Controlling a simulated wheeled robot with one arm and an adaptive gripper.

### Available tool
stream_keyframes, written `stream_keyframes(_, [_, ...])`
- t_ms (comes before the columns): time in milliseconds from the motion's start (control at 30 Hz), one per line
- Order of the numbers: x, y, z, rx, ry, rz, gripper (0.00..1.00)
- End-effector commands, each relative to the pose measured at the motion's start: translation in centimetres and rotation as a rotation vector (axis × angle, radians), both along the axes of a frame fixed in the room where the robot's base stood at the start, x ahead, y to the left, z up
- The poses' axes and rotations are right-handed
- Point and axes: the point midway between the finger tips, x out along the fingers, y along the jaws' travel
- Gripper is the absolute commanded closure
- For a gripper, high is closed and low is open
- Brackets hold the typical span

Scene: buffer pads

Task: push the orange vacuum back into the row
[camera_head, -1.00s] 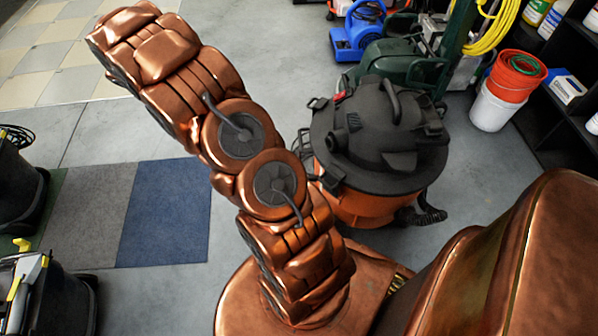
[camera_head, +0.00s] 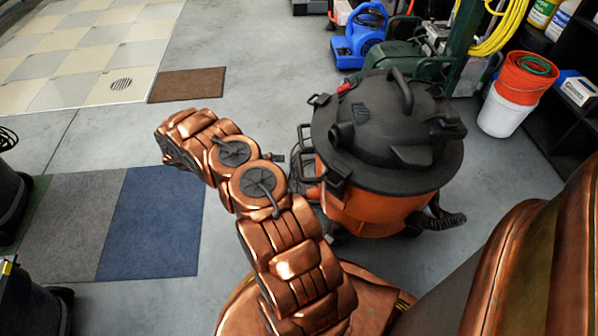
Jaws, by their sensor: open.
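The orange vacuum (camera_head: 372,207) stands upright on the grey floor right of centre. It has a black domed lid (camera_head: 390,125), side latches and a black hose at its lower right. My copper arm rises from the bottom centre and bends to the upper left, beside the vacuum's left side. My gripper cannot be made out. A small dark piece shows between the arm and the vacuum, but I cannot tell what it belongs to.
A green machine (camera_head: 392,58) and blue blower (camera_head: 360,40) stand behind the vacuum. White and orange buckets (camera_head: 505,108) and black shelves are at right. Black machines line the left edge. Floor by the blue mat (camera_head: 150,225) and brown mat (camera_head: 187,84) is clear.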

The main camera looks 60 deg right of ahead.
Motion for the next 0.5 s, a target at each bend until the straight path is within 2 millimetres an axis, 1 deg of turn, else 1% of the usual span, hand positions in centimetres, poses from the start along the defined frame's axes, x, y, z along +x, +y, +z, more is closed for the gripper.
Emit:
stream_keyframes(33, [-0.1, -0.1, -0.6, 0.006, 0.009, 0.003, 0.53])
stream_keyframes(267, [-0.8, -0.7, -1.0, 0.012, 0.020, 0.003, 0.53])
stream_keyframes(500, [-2.9, -2.4, -1.6, 0.011, 0.016, 0.004, 0.53])
